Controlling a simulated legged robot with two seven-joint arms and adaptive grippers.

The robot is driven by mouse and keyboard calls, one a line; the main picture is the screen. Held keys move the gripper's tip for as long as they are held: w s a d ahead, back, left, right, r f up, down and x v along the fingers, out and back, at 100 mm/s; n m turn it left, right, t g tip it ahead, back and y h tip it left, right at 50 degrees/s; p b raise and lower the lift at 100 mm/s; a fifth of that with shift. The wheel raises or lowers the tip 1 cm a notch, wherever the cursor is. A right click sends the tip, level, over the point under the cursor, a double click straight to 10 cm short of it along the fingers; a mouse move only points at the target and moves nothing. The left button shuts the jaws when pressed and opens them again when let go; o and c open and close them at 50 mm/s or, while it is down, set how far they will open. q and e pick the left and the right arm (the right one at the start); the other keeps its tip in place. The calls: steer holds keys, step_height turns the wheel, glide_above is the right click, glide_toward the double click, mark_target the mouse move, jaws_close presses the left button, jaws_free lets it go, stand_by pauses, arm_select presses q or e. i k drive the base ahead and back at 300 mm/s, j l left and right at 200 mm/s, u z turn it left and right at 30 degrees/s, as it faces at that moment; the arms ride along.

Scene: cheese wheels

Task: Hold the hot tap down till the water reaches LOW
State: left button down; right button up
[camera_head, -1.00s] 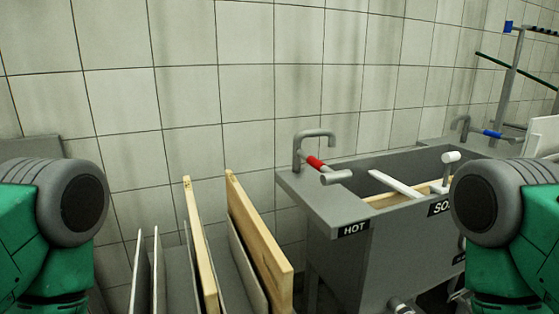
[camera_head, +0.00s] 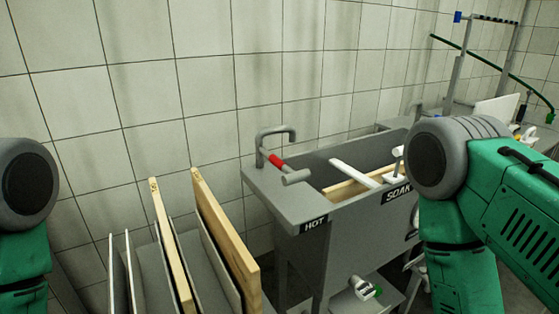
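The hot tap (camera_head: 262,150) is a grey bent spout at the near left corner of a grey sink (camera_head: 345,240). Its lever (camera_head: 290,176) has a red band and a grey end piece. A HOT label (camera_head: 314,224) is on the sink's front below it. No water is seen running, and the water level and a LOW mark cannot be made out. A white bar and a wooden piece lie across the basin. Neither gripper is in view; only my green and grey arm parts show at the left and right edges.
Upright boards (camera_head: 228,235) stand in a rack left of the sink. A SOAK label (camera_head: 398,191) is on the sink front. A grey fitting with a green part (camera_head: 364,288) is low under the sink. A tiled wall (camera_head: 180,90) closes the back. A pipe stand (camera_head: 456,75) is at far right.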

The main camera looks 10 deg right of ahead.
mark_target(292, 177)
steer(key=l+z, duration=0.2)
steer(key=l, duration=0.25)
steer(key=i+l+z, duration=0.2)
steer(key=l, duration=0.25)
steer(key=l+z, duration=0.15)
steer(key=l, duration=0.35)
steer(key=i+l+z, duration=0.2)
steer(key=l, duration=0.2)
steer(key=k+l, duration=0.05)
